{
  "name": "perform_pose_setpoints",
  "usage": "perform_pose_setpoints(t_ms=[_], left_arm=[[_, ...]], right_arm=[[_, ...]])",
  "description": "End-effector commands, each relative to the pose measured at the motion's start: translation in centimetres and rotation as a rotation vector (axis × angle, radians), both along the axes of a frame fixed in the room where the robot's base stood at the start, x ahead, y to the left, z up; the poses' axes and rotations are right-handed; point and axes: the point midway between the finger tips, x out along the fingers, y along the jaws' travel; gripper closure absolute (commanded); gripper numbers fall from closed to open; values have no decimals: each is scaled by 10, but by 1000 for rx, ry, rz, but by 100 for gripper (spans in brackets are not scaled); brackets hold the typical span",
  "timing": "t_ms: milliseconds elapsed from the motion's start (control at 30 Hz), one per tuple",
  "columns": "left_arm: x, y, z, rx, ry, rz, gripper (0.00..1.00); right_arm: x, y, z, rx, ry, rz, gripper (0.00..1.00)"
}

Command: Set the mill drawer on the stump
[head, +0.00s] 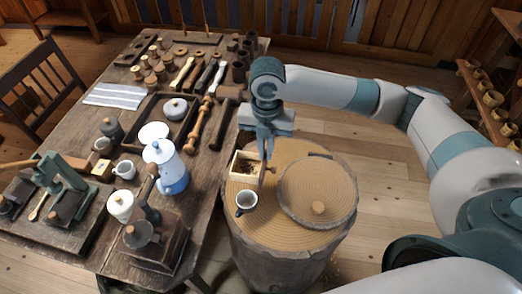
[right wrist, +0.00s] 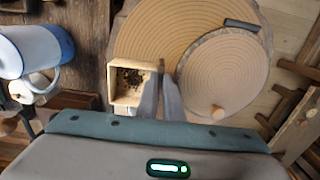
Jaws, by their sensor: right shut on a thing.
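The mill drawer (head: 242,178) is a small, open, pale wooden box with dark brown grounds inside. My right gripper (head: 265,155) points down and is shut on the drawer's right side. The drawer is level over the left part of the stump (head: 293,236); I cannot tell whether its bottom touches the wood. In the right wrist view the drawer (right wrist: 131,101) shows left of the fingertips (right wrist: 160,72), with the ringed stump top (right wrist: 160,38) behind and right of it. The mill (head: 155,250) stands on the table's near edge. My left gripper is not in view.
A round wooden lid (head: 318,188) with a knob covers the stump's right side. A small cup (head: 246,201) stands close in front of the drawer. A white and blue pot (head: 172,176) stands on the crowded table to the left. Open floor lies right of the stump.

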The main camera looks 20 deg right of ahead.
Motion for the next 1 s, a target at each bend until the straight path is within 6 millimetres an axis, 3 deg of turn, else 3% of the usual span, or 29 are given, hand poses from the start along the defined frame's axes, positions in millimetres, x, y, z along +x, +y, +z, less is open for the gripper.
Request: perform_pose_setpoints(t_ms=[100, 300, 767, 1000], left_arm=[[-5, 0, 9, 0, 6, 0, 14], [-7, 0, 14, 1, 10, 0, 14], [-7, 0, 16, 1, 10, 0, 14], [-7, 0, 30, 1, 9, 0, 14]], right_arm=[[20, -3, -9, 0, 1, -4, 100], [39, -5, -22, 0, 0, -2, 100], [42, -5, -27, 0, 0, 0, 100], [41, -5, -52, 0, 2, -1, 100]])
